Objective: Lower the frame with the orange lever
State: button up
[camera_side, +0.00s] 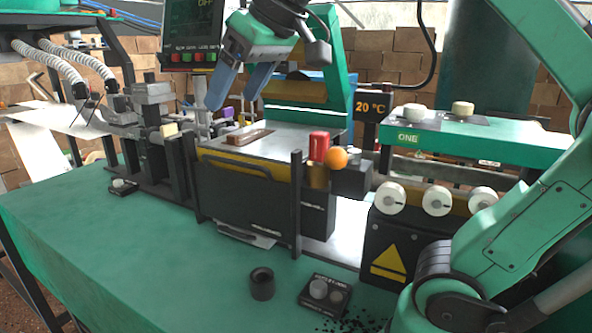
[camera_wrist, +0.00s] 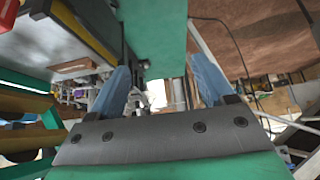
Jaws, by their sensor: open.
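In the side view, the orange ball knob (camera_side: 336,159) of the lever sits at the right front of the black machine, next to a red part (camera_side: 318,145). The black and yellow frame (camera_side: 245,185) stands around the machine block, below a flat metal top (camera_side: 262,138). My gripper (camera_side: 232,98) is above and left of the orange knob, over the back left of the metal top. Its two blue fingers are apart with nothing between them. In the wrist view my gripper's fingers (camera_wrist: 160,88) are spread. I cannot make out the orange knob there.
A control box (camera_side: 385,245) with several white knobs stands right of the lever. A green press column (camera_side: 338,90) rises behind the metal top. A dark cup (camera_side: 262,284) and a small button box (camera_side: 325,294) sit on the green table (camera_side: 150,262), whose front left is clear.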

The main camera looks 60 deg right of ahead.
jog(key=s+d+m+g, duration=0.3)
jog(key=s+d+m, duration=0.1)
jog(key=d+m, duration=0.25)
jog(key=m+g+y, duration=0.1)
jog(key=m+g, duration=0.1)
jog(key=m, duration=0.3)
send_near(336, 169)
jog(key=shift+w+d+f+n, duration=0.15)
jog(key=shift+w+d+f, duration=0.15)
jog(key=shift+f, duration=0.3)
jog(key=shift+w+d+f+n, duration=0.15)
jog(key=shift+w+f, duration=0.15)
jog(key=shift+f, duration=0.25)
jog(key=shift+w+a+f, duration=0.1)
jog(key=shift+w+f, duration=0.05)
jog(key=shift+f, duration=0.9)
jog(key=shift+w+a+f, duration=0.1)
jog(key=shift+w+f, duration=0.1)
jog(key=shift+f, duration=0.9)
jog(key=shift+w+a+f, duration=0.1)
jog(key=shift+w+f, duration=0.05)
jog(key=shift+f, duration=0.9)
grip_shut()
